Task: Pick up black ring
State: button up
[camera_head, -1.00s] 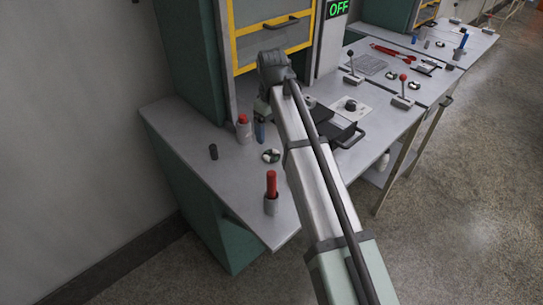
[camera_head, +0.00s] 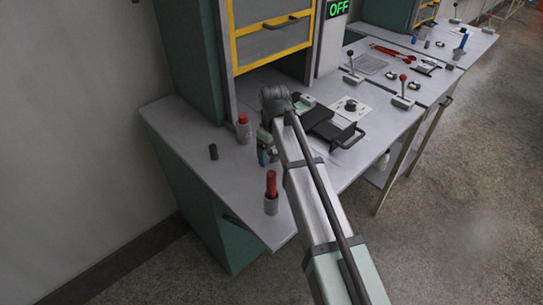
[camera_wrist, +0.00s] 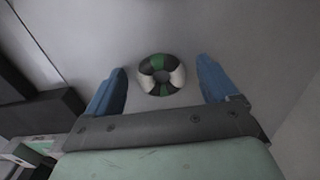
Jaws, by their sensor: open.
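A ring (camera_wrist: 148,84) with black, white and green segments lies flat on the grey table top, in the upper middle of the wrist view. No all-black ring stands out there. My gripper (camera_wrist: 162,64) is open, with its blue fingers apart on the left and right of the ring, not touching it. The fingers hold nothing. In the head view my gripper (camera_head: 264,156) is low over the near table, and it mostly hides the ring. The exact height of the fingers over the table is hard to tell.
A red-capped bottle (camera_head: 243,131) and a small dark cylinder (camera_head: 213,152) stand left of my gripper. A black tray with a handle (camera_head: 345,137) lies to the right.

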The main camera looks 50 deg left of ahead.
jog(key=shift+c, duration=0.4)
jog(key=c, duration=1.1)
jog(key=shift+o, duration=0.2)
